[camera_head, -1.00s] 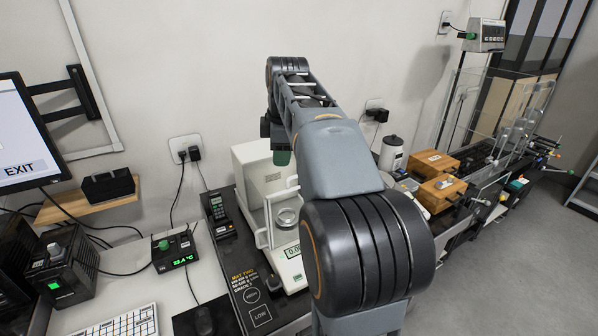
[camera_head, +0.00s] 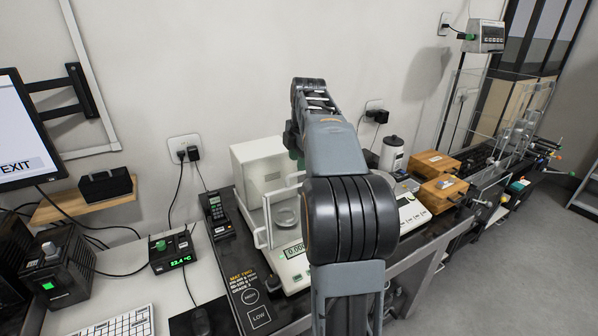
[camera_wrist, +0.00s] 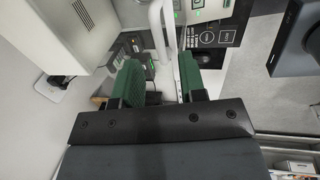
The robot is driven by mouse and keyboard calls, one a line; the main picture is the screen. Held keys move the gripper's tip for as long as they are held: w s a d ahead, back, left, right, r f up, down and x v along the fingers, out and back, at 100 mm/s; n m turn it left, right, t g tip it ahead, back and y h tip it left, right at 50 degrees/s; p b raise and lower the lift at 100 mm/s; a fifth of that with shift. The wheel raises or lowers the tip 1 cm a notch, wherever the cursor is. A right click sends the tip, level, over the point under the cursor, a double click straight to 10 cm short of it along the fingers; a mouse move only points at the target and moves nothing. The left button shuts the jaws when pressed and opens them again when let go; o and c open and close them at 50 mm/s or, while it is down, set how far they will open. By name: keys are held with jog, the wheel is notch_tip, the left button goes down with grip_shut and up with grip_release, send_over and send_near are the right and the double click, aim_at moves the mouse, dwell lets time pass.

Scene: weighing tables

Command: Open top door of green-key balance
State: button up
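The white balance (camera_head: 258,163) stands on the dark mat in the head view, with a lit display (camera_head: 293,249) and a round pan (camera_head: 286,217) inside. A white-framed door handle (camera_head: 262,236) sticks out at its left front. Its top is partly hidden by my arm, and I cannot tell the top door's state. My gripper (camera_wrist: 160,82) shows two green fingers apart in the wrist view. White bars (camera_wrist: 167,35) run beyond and between them; I cannot tell whether they touch. In the head view the gripper is mostly hidden behind my arm, over the balance.
A handset (camera_head: 215,208) stands left of the balance. A second white device (camera_head: 411,212) and wooden boxes (camera_head: 437,187) are on the right. A small green-lit display box (camera_head: 172,252) sits at left. The wall is close behind.

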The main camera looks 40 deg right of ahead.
aim_at(299, 174)
jog(key=shift+w+f, duration=0.2)
jog(key=shift+f, duration=0.75)
jog(key=shift+w+f, duration=0.15)
jog(key=shift+f, duration=0.75)
jog(key=shift+c, duration=0.4)
grip_shut()
